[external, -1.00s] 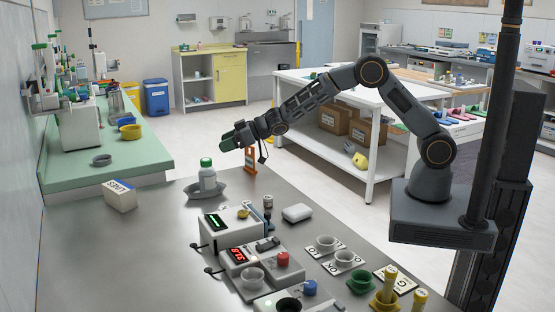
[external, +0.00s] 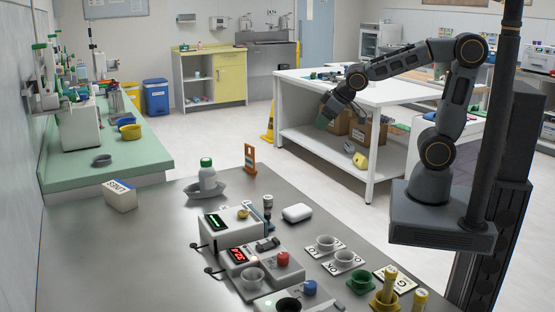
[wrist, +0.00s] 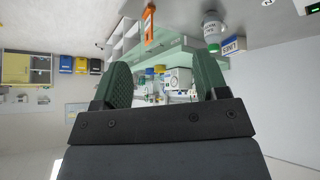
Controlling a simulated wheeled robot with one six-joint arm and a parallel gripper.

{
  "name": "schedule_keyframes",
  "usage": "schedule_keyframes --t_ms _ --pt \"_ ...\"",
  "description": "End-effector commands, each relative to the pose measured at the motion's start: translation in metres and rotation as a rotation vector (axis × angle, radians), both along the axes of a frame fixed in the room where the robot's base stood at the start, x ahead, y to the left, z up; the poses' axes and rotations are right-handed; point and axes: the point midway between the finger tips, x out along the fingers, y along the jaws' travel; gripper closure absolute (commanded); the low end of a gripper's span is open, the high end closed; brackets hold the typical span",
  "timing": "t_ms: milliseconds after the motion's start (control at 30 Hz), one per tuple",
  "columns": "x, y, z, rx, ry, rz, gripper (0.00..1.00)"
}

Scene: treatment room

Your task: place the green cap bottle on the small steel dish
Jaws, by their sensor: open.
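The green cap bottle (external: 207,176) is white with a green cap. It stands upright in the small steel dish (external: 222,191) at the back of the steel table. The bottle (wrist: 212,27) and the dish (wrist: 210,15) also show at the top of the wrist view. My gripper (external: 328,117) is open and empty, well to the right of and apart from the bottle, in front of the white bench. Its green fingers (wrist: 162,85) stand apart in the wrist view with nothing between them.
An orange stand (external: 250,158) is right of the dish, and a box marked LINES (external: 120,194) is left of it. Instruments (external: 232,226), cups and yellow-capped tubes (external: 389,285) fill the table's front right. The white bench (external: 372,150) is near my arm.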

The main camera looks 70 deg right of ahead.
Motion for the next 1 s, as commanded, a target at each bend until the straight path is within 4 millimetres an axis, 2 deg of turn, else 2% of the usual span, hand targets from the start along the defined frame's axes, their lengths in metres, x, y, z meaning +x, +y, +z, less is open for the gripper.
schedule_keyframes --t_ms 33,100,200,300,467,1000 --pt "-0.026 0.001 -0.001 0.014 0.043 -0.004 0.33" --pt "-0.056 0.003 -0.006 0.034 0.112 -0.002 0.33" --pt "-0.089 0.008 -0.013 0.062 0.187 0.009 0.33" --pt "-0.110 0.012 -0.017 0.083 0.234 0.021 0.33" --pt "-0.122 0.014 -0.020 0.096 0.263 0.030 0.33" --pt "-0.121 0.014 -0.020 0.095 0.263 0.028 0.33"
